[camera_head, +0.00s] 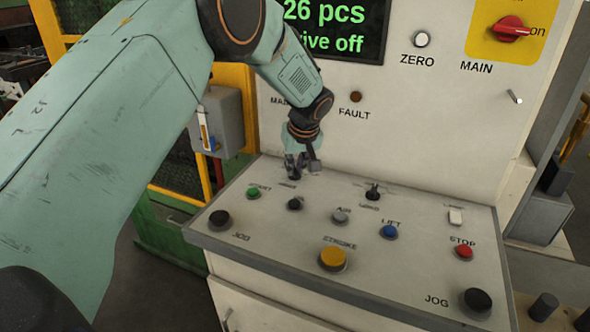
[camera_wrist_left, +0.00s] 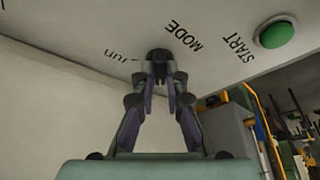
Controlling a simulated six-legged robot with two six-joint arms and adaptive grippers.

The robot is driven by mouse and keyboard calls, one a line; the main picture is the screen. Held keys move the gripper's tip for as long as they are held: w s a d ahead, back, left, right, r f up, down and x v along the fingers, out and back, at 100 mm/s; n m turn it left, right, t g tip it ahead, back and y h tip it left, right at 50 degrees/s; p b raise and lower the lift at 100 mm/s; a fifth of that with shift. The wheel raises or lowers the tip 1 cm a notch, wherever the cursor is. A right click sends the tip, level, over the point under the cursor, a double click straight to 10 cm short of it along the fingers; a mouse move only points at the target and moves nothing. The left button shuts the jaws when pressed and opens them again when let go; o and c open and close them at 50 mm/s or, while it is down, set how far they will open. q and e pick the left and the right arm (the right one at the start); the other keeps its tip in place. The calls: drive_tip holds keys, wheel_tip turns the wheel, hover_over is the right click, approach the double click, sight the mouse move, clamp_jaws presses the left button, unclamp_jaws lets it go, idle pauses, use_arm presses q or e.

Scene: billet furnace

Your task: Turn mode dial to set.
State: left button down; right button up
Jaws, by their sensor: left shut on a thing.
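The mode dial (camera_wrist_left: 158,62) is a small black knob on the pale panel, with "MODE" and "run" lettered beside it in the left wrist view. My left gripper (camera_wrist_left: 159,70) is shut on it, its two dark fingertips closed about the knob. In the head view the left gripper (camera_head: 303,165) is at the back left of the sloped console (camera_head: 330,190). The dial cannot be made out there, as the fingers cover that spot. The "set" marking cannot be read in either view. My right gripper is not in view.
A green START button (camera_wrist_left: 275,35) lies near the dial. The console also carries black jog buttons (camera_head: 219,218), a yellow button (camera_head: 333,258), a blue button (camera_head: 388,231) and a red STOP button (camera_head: 464,252). A grey box (camera_head: 217,122) hangs on a yellow frame at left.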

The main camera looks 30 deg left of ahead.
use_arm(q)
drive_tip(key=shift+w+r+n, duration=0.1)
drive_tip(key=shift+r+n, duration=0.05)
drive_tip(key=shift+n, duration=0.25)
drive_tip(key=c, duration=1.4)
unclamp_jaws()
drive_tip(key=shift+d, duration=0.1)
drive_tip(key=v, duration=1.2)
